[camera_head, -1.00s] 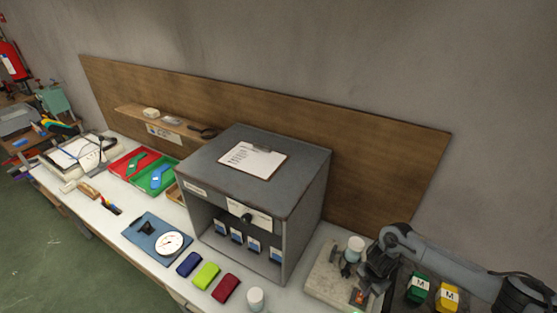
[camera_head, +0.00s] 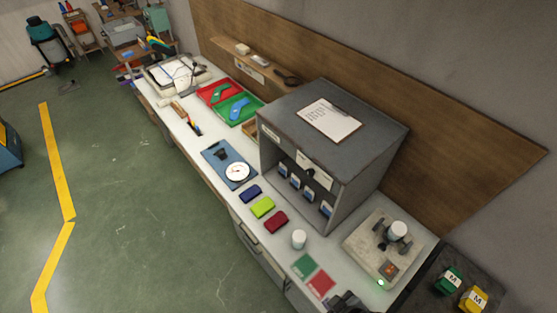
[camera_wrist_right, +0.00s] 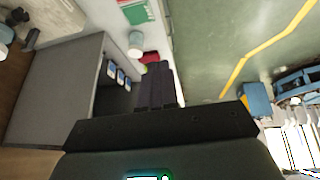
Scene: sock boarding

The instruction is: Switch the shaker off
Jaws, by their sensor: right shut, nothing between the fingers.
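The shaker (camera_head: 360,243) is a pale speckled box at the right end of the bench. A white-capped container (camera_head: 398,231) sits in its dark clamp. A small orange-lit switch (camera_head: 391,268) is on its front part, and a green light (camera_head: 380,283) glows at its front corner. My right gripper (camera_head: 345,302) is at the bottom edge of the head view, mostly cut off, apart from the shaker on its front-left side. In the right wrist view its dark fingers (camera_wrist_right: 156,88) are together and empty. My left gripper is not in view.
A grey cabinet (camera_head: 368,150) with a clipboard stands left of the shaker. A white jar (camera_head: 299,239) and green and red cards (camera_head: 313,275) lie in front. A dark tray (camera_head: 425,290) with green and yellow blocks is at the right.

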